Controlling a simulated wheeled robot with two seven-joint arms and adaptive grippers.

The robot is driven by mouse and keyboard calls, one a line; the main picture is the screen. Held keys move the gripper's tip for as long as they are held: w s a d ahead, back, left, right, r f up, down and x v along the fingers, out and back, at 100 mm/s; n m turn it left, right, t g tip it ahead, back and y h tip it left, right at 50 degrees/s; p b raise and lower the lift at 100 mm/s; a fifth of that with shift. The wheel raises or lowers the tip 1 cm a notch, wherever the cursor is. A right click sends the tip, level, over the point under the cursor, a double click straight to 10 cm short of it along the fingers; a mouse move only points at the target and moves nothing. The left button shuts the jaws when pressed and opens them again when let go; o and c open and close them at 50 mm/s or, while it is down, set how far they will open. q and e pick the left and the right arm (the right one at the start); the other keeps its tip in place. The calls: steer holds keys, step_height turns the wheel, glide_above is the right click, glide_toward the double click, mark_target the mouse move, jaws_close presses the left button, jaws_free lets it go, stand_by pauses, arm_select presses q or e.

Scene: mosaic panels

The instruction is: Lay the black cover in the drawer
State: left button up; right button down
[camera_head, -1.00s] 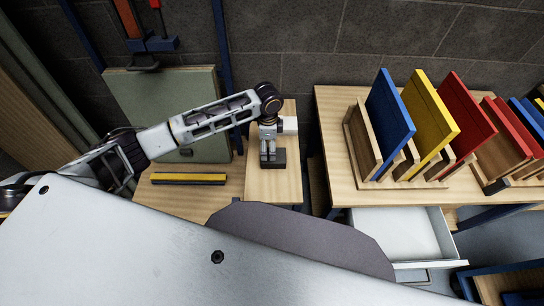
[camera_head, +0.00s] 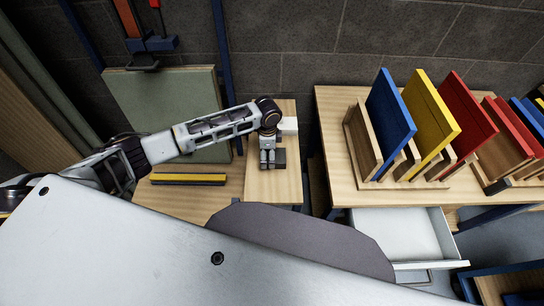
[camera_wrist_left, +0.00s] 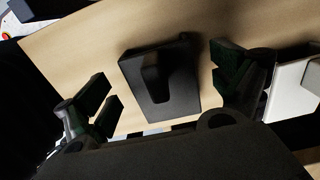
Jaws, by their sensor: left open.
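The black cover (camera_head: 279,160) lies on a light wooden board in the head view. It also shows in the left wrist view (camera_wrist_left: 170,88) as a dark plate with a raised part in the middle. My left gripper (camera_head: 267,158) is at the cover and hides its left part in the head view. In the wrist view its two fingers (camera_wrist_left: 165,92) stand apart on either side of the cover, with gaps to it. The open white drawer (camera_head: 392,235) is under the right table. My right gripper is not in view.
A white block (camera_head: 289,125) stands just behind the cover. A black and yellow bar (camera_head: 188,179) lies to the left. Racks with blue, yellow (camera_head: 424,112) and red panels stand on the right table (camera_head: 338,185). A gap separates the two wooden surfaces.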

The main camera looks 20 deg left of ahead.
arm_select(q)
steer(key=shift+f, duration=1.2)
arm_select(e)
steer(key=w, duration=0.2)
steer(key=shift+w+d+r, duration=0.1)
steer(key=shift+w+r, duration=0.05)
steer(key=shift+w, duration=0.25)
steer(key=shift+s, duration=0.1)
